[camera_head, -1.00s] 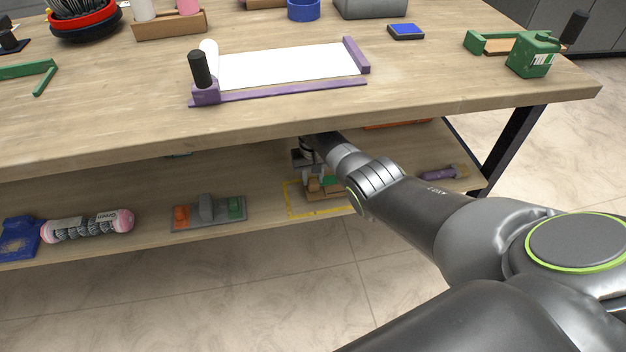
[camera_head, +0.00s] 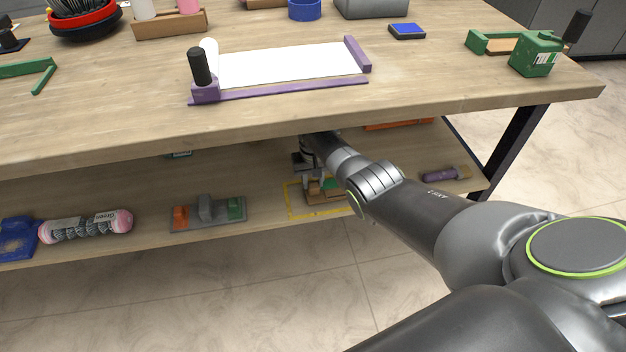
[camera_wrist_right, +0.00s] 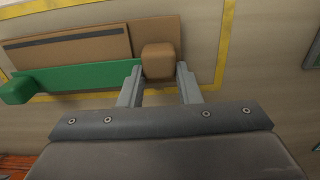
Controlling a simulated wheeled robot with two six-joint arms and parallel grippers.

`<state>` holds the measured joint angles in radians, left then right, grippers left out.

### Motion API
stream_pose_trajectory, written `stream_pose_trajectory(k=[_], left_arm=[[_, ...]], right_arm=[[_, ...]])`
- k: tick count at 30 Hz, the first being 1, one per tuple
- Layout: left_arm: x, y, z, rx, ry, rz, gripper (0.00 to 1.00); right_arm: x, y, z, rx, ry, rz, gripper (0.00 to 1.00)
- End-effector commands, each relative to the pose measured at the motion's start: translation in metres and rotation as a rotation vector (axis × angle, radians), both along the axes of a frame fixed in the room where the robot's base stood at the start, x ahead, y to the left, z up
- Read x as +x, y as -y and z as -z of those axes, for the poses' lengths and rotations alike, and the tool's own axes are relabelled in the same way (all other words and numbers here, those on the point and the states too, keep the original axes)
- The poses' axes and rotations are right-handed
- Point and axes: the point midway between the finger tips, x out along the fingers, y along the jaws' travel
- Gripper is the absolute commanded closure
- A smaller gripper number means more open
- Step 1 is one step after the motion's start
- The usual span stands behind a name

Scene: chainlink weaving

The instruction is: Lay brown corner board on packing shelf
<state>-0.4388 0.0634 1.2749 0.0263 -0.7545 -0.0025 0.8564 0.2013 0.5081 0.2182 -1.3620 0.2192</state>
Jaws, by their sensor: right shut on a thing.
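The brown corner board (camera_head: 314,197) is under the tabletop, at the packing shelf (camera_head: 265,204), inside a yellow outline (camera_head: 290,203). In the right wrist view its brown block (camera_wrist_right: 158,62) stands between the two fingers, with a brown strip behind it. My right gripper (camera_wrist_right: 158,78) is shut on this block. A green piece (camera_wrist_right: 75,78) and a flat brown panel (camera_wrist_right: 68,48) with a dark slot lie beside it, inside the outline. I cannot tell whether the board bears fully on the shelf. My left gripper is not in view.
The tabletop (camera_head: 130,120) overhangs the shelf closely above my right arm. A grey holder with orange and green blocks (camera_head: 207,212) stands left of the outline. A purple item (camera_head: 440,174) lies to the right. Bare shelf lies between the holder and outline.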

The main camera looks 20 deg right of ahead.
Motion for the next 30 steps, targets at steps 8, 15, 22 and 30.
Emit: stream_pose_trajectory(k=[8,15,22,30], left_arm=[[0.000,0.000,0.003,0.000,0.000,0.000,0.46],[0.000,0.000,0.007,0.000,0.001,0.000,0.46],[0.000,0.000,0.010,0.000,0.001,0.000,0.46],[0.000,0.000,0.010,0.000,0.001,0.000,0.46]], right_arm=[[0.000,0.000,0.002,0.000,0.001,0.000,1.00],[0.001,0.000,0.007,0.000,0.001,0.000,1.00],[0.001,0.000,0.011,0.000,0.002,-0.001,1.00],[0.000,0.000,0.011,0.000,0.001,0.000,0.44]])
